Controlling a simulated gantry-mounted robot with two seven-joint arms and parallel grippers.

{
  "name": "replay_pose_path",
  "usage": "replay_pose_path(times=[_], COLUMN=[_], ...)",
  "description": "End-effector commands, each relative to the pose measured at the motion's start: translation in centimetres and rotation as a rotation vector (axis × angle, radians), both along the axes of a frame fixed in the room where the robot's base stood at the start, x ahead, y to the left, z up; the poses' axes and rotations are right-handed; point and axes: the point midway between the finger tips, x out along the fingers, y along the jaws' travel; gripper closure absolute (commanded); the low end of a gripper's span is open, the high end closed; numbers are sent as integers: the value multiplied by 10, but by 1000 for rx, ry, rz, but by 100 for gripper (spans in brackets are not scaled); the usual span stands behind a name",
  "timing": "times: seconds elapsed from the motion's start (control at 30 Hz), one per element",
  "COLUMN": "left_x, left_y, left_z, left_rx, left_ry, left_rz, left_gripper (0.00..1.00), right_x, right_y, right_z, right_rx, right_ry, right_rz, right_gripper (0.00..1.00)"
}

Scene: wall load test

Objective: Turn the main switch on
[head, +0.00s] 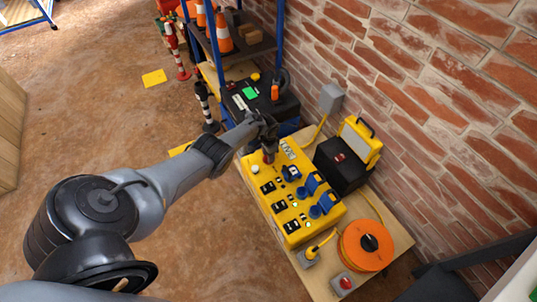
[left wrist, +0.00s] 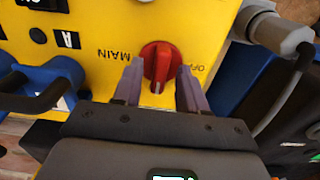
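A yellow power box (head: 270,172) with black switches and blue sockets stands on a wooden bench by the brick wall. Its red rotary knob (left wrist: 160,60) sits on the yellow face between the printed words MAIN and OFF in the left wrist view. My left gripper (left wrist: 158,85) is open, with one finger on each side of the knob. Whether the fingers touch the knob is unclear. In the head view my left gripper (head: 267,150) is at the box's far end and hides most of the knob. My right gripper is not in view.
On the bench (head: 402,240) are an orange cable reel (head: 354,254), a black case (head: 336,170) with a yellow lamp (head: 360,145), and a grey switch with a red button (head: 343,284). A blue-framed shelf with traffic cones (head: 223,38) stands behind. The floor left is mostly clear.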

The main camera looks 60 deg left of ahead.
Motion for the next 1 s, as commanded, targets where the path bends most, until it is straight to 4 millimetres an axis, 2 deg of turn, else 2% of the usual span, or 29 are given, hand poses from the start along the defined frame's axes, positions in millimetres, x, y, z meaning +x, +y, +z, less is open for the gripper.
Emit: replay_pose_path(times=[0.47,0.67,1.0], left_x=[1,0,0], left_y=[0,0,0], left_z=[8,26,76], left_rx=[0,1,0], left_ry=[-1,-1,1], left_rz=[2,1,0], left_gripper=[57,57,57], right_x=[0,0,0], right_y=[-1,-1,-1], right_z=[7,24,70], right_rx=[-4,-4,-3], right_ry=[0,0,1], right_rz=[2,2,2], right_gripper=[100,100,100])
